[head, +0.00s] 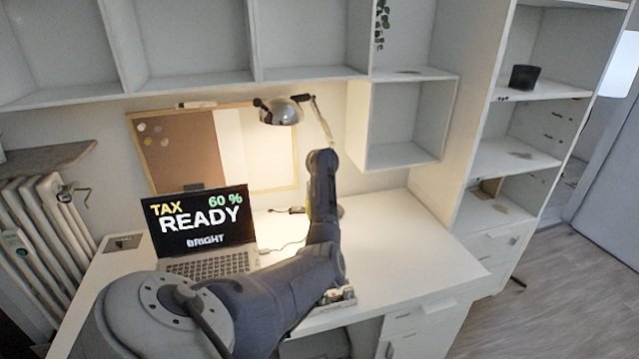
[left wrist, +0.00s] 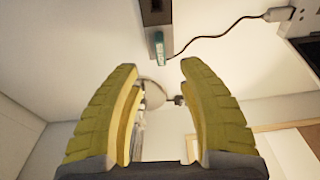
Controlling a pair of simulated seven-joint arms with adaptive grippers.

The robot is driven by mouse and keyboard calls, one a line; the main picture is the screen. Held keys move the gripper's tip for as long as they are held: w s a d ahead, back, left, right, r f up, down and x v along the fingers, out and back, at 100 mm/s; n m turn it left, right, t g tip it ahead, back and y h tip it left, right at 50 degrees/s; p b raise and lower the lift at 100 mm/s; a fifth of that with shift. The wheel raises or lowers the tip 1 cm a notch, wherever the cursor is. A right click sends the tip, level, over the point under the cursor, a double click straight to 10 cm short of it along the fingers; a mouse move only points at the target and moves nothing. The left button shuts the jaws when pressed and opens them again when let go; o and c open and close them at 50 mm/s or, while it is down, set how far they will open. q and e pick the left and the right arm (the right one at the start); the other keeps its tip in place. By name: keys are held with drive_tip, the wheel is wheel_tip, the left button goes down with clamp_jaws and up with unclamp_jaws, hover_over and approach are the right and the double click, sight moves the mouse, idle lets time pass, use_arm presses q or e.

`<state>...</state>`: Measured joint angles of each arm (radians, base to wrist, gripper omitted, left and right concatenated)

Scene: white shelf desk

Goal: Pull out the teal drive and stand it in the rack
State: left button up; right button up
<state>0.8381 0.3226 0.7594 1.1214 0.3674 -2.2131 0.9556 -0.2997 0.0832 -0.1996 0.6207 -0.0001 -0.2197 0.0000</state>
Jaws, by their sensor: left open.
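The teal drive (left wrist: 159,48) sticks out of the end of a dark grey hub (left wrist: 155,18) in the left wrist view. My left gripper (left wrist: 158,75) is open and empty, its yellow fingers spread apart below the drive in that picture, not touching it. In the head view my arm hides most of this gripper. My right gripper is not in view.
A laptop (head: 203,222) stands open on the left of the white desk (head: 420,255); a thin cable (head: 285,247) runs from the hub to it. A desk lamp (head: 281,112) hangs above. The desk's right side is clear. Shelves enclose the back and right.

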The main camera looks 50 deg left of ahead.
use_arm(q)
drive_tip(key=shift+w+a+f, duration=0.1)
drive_tip(key=shift+a+f, duration=0.05)
drive_tip(key=shift+f, duration=1.2)
drive_tip(key=shift+w+a+f, duration=0.1)
drive_tip(key=shift+a+f, duration=0.1)
drive_tip(key=shift+f, duration=1.15)
drive_tip(key=shift+a+f, duration=0.15)
drive_tip(key=shift+f, duration=1.2)
clamp_jaws()
